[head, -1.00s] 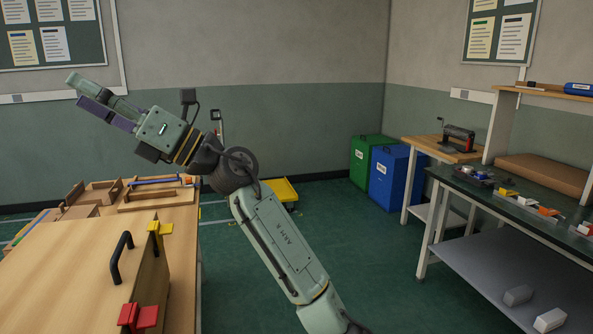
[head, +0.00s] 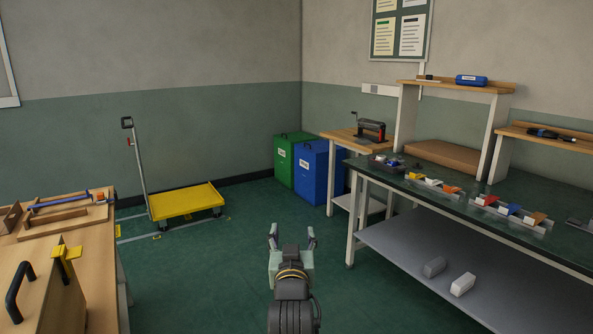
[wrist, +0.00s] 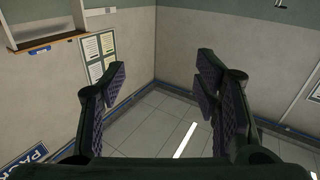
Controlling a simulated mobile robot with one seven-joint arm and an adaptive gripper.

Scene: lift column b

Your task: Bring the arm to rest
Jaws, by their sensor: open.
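My gripper (head: 292,236) is at the lower middle of the head view, held out over bare green floor, with its two fingers apart and nothing between them. In the wrist view my gripper (wrist: 160,85) shows both padded fingers spread wide and empty. Behind them are a room corner, grey walls and a tiled surface with a bright strip. My arm shows only in part, at the bottom of the head view; its lower links are out of sight.
A wooden bench (head: 95,245) stands at the left, a yellow trolley (head: 187,201) behind it. Green (head: 289,160) and blue (head: 312,172) bins stand at the back. A long dark-topped bench (head: 470,208) fills the right. The middle floor is clear.

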